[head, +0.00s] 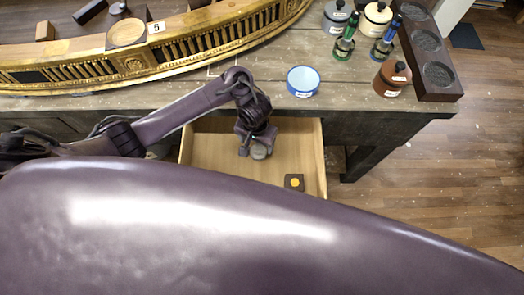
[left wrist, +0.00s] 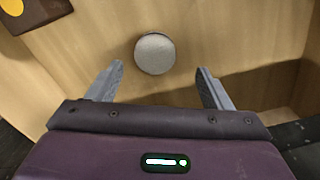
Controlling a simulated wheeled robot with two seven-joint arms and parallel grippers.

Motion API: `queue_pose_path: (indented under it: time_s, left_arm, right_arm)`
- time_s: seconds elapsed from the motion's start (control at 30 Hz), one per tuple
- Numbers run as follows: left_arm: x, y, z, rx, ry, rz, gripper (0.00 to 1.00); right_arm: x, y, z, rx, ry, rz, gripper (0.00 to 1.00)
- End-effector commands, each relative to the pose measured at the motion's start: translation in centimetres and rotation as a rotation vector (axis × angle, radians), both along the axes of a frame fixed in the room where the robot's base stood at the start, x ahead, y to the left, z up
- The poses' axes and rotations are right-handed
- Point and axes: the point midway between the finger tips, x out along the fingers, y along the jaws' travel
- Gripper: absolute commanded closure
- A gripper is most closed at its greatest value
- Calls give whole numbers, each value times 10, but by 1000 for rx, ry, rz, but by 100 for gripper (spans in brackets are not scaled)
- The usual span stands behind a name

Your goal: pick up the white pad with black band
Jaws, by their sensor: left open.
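The pad is a round, pale grey-white disc (left wrist: 154,54) with a thin dark edge, lying on the wooden floor of the open drawer. It also shows in the head view as a small grey disc (head: 260,153), partly covered by my left gripper (head: 256,143). In the left wrist view my left gripper (left wrist: 160,70) is open, its two fingers spread to either side below the pad. Nothing is between the fingers, and the pad appears just beyond their tips. My right gripper is not in view.
The drawer (head: 312,140) stands open under the workbench (head: 240,93), its walls around my gripper. A dark block with a yellow spot (head: 294,182) lies in it. A blue-rimmed dish (head: 303,81), bottles, jars and a gilt console rail (head: 190,45) are on the bench.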

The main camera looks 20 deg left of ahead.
Motion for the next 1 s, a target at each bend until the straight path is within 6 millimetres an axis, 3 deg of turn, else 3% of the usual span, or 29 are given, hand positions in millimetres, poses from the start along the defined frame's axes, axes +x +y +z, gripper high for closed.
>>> queue_pose_path:
  time_s: [0.33,0.67,1.0]
  left_arm:
    - [-2,-7,-49,2,0,0,27]
    - [-1,-7,-56,2,-2,0,27]
    - [-2,-7,-56,2,-2,0,70]
  right_arm:
    - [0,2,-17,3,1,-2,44]
    - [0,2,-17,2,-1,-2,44]
    - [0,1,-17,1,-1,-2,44]
